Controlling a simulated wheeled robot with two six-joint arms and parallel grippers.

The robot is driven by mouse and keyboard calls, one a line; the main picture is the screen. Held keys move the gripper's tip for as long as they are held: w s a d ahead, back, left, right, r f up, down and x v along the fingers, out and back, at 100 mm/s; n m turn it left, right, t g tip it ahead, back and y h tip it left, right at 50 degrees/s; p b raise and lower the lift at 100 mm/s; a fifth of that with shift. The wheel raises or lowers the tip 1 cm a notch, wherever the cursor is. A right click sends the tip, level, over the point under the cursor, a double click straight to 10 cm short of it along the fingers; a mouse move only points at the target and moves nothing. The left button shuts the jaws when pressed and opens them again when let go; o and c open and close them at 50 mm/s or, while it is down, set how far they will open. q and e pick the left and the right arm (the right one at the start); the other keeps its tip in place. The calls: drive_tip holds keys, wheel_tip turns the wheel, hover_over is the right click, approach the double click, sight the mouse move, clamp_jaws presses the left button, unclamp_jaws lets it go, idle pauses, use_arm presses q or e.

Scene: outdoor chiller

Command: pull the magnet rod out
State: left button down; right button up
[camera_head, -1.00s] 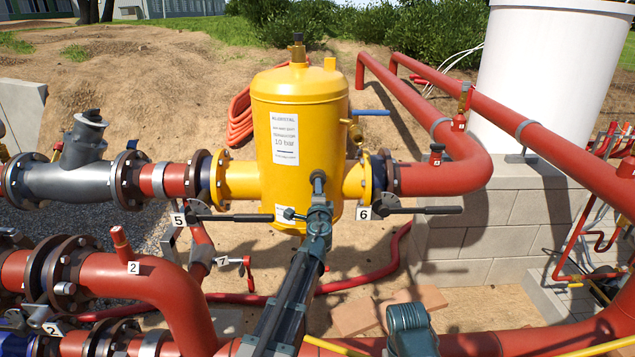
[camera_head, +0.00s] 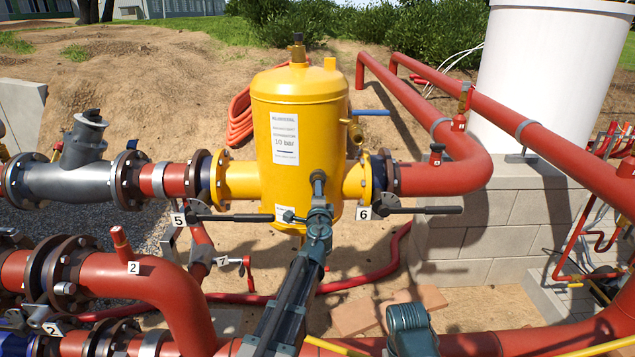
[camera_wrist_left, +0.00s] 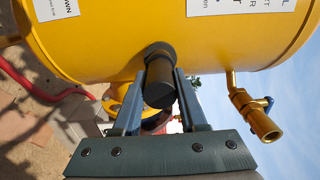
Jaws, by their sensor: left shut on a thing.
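The yellow tank (camera_head: 345,120) stands upright in the middle of the head view. The magnet rod (camera_head: 318,180) shows as a short dark cylinder at the tank's lower front. It also shows in the left wrist view (camera_wrist_left: 158,92), its round dark end facing the camera and its far end at the tank wall. My left gripper (camera_head: 319,207) is shut on the magnet rod, with one finger on each side of it in the left wrist view (camera_wrist_left: 160,84). How much of the rod is inside the tank is hidden.
Black-handled valves 5 (camera_head: 235,217) and 6 (camera_head: 425,210) flank my left gripper closely. A brass valve with a blue handle (camera_head: 355,130) is on the tank's right. Red pipes (camera_head: 180,290) run across the front. Bare ground lies below the tank.

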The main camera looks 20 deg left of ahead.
use_arm(q)
drive_tip(key=v, duration=0.8)
drive_tip(key=shift+s, duration=0.15)
drive_tip(key=c, duration=1)
unclamp_jaws()
drive_tip(key=shift+r, duration=0.1)
clamp_jaws()
idle(0.7)
